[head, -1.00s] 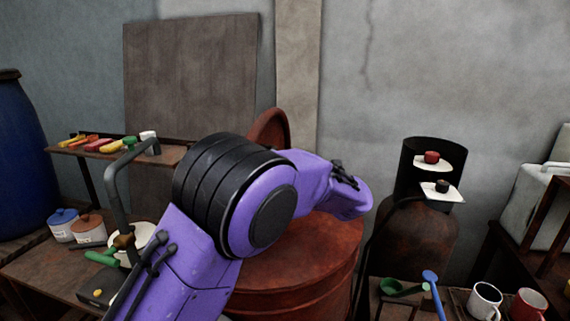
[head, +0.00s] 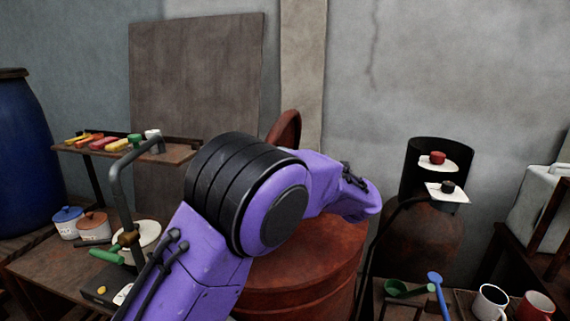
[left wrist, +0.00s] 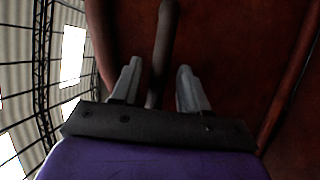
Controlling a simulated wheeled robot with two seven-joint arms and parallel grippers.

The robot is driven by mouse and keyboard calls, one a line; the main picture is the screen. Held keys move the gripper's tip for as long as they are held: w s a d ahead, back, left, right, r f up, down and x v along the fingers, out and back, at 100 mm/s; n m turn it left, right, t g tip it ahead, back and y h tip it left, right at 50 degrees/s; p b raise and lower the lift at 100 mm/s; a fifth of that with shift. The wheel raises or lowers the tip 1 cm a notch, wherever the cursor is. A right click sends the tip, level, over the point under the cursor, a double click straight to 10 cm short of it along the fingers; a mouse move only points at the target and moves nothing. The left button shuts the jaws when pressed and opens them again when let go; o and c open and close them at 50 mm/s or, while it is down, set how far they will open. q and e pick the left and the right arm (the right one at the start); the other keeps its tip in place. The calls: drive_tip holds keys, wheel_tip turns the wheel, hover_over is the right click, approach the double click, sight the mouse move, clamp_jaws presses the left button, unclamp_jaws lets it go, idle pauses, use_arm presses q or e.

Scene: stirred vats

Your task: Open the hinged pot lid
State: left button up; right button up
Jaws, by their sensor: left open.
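The large red-brown pot (head: 300,283) stands in the middle of the head view, partly hidden behind my purple left arm. A red-brown curved piece (head: 286,128) stands up behind the arm; it looks like the raised lid, but its lower part is hidden. In the left wrist view a red-brown surface (left wrist: 235,60), apparently the lid, fills most of the picture. A dark bar (left wrist: 165,45), likely its handle, runs between the fingers of my left gripper (left wrist: 159,72). The jaws are open, with gaps showing beside the bar. My right gripper is out of view.
A table with a faucet-like grey pipe (head: 120,185), blue-lidded jar (head: 67,222) and brown-lidded jar (head: 93,225) is at left. A dark cylinder (head: 438,165) and mugs (head: 490,302) are at right. A blue barrel (head: 25,160) stands far left.

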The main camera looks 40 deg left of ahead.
use_arm(q)
drive_tip(key=d+f, duration=0.2)
drive_tip(key=d, duration=0.8)
drive_tip(key=shift+w+d+p, duration=0.15)
drive_tip(key=shift+w+p, duration=0.05)
drive_tip(key=shift+p, duration=0.15)
